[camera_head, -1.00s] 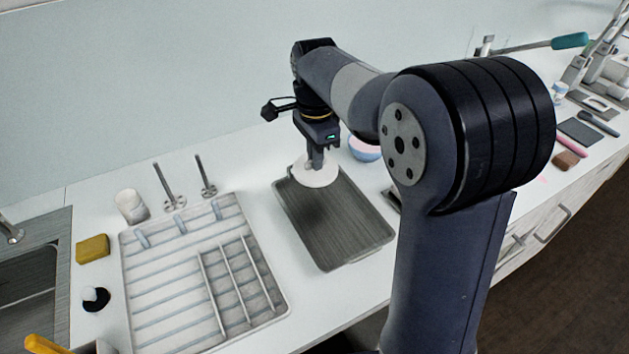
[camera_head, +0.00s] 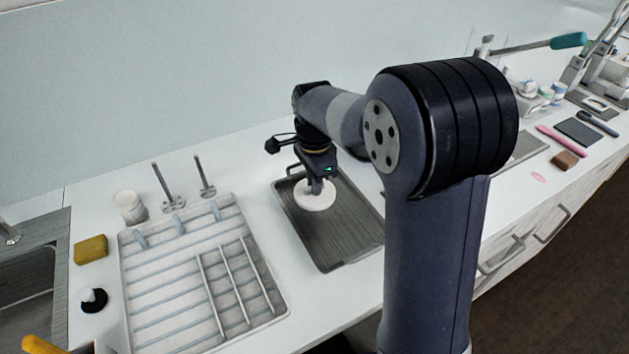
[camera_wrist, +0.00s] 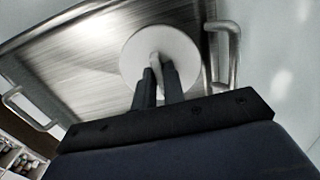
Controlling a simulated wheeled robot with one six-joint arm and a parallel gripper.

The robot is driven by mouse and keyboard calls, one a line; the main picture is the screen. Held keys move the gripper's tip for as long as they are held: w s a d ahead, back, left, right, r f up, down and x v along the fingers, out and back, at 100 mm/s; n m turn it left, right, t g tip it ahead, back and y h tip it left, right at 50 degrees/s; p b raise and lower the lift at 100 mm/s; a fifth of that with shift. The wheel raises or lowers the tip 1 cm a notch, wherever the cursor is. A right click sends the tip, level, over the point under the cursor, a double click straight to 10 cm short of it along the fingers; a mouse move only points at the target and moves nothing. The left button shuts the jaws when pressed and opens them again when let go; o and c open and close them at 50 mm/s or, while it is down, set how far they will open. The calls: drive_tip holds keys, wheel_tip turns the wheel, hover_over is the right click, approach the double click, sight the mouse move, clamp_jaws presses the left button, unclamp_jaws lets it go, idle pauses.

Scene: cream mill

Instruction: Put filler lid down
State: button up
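The filler lid (camera_head: 314,197) is a round white disc. It is over the back part of the grey metal tray (camera_head: 345,240); I cannot tell whether it touches the tray. My gripper (camera_head: 316,184) points down above the disc's centre. In the wrist view the two dark fingers (camera_wrist: 157,82) are close together on the small pale knob of the lid (camera_wrist: 133,65). The brushed floor of the tray (camera_wrist: 85,75) and a bent metal handle show around it.
A white drying rack (camera_head: 150,290) with slots stands left of the tray. A dark slate (camera_head: 579,132) and a brown block (camera_head: 564,161) lie at right.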

drive_tip(key=o, duration=0.4)
wheel_tip(320, 180, up, 12)
drive_tip(key=shift+r+p, duration=0.15)
drive_tip(key=shift+p, duration=0.25)
